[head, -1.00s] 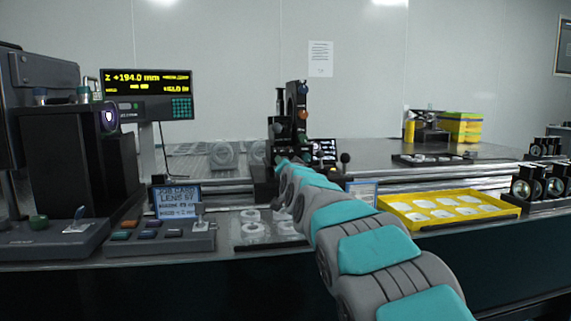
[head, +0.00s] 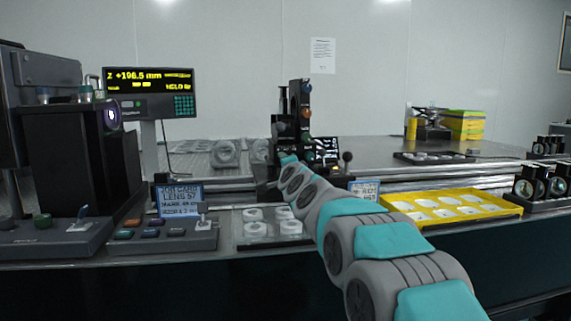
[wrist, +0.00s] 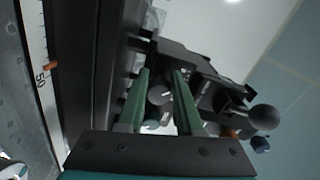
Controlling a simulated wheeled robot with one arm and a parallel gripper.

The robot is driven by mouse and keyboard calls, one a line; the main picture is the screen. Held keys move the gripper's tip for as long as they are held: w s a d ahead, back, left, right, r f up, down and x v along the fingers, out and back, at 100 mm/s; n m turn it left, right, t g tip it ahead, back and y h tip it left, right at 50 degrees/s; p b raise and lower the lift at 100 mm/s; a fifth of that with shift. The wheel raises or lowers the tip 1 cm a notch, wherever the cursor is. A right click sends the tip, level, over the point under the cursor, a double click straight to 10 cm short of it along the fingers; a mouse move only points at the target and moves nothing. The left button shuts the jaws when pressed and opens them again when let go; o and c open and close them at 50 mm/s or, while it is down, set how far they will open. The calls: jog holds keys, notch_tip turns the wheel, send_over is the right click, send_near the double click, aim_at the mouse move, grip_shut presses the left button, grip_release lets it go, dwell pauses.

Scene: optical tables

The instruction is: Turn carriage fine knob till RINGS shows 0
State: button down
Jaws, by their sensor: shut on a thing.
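My gripper (wrist: 162,76) has its two green fingers on either side of a dark round knob (wrist: 160,94) on the carriage, shut on it; this looks like the fine knob. In the head view the carriage (head: 303,115) stands upright on the back bench, and my arm reaches to its foot, hiding the knob and most of the gripper. The readout (head: 150,92) at the left shows Z +196.5 mm in yellow. Its smaller lines are too blurred for me to read a RINGS value.
A black ball-ended lever (wrist: 264,117) sits right of my fingers. A scale strip (wrist: 42,75) with an orange pointer runs at the left. On the front bench are a job card display (head: 178,197), clear lens holders (head: 268,222) and a yellow tray (head: 440,218).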

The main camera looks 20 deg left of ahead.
jog(key=shift+s+a+r, duration=0.15)
jog(key=shift+r, duration=0.3)
jog(key=c, duration=1.5)
grip_release()
jog(key=shift+o, duration=1.4)
jog(key=shift+f, duration=0.1)
jog(key=o, duration=0.5)
jog(key=shift+w+d, duration=0.3)
jog(key=shift+d, duration=0.25)
jog(key=shift+c, duration=0.2)
jog(key=shift+o, duration=1.2)
jog(key=shift+f, duration=0.15)
jog(key=shift+a, duration=0.1)
jog(key=shift+s+f, duration=0.1)
jog(key=shift+s, duration=0.05)
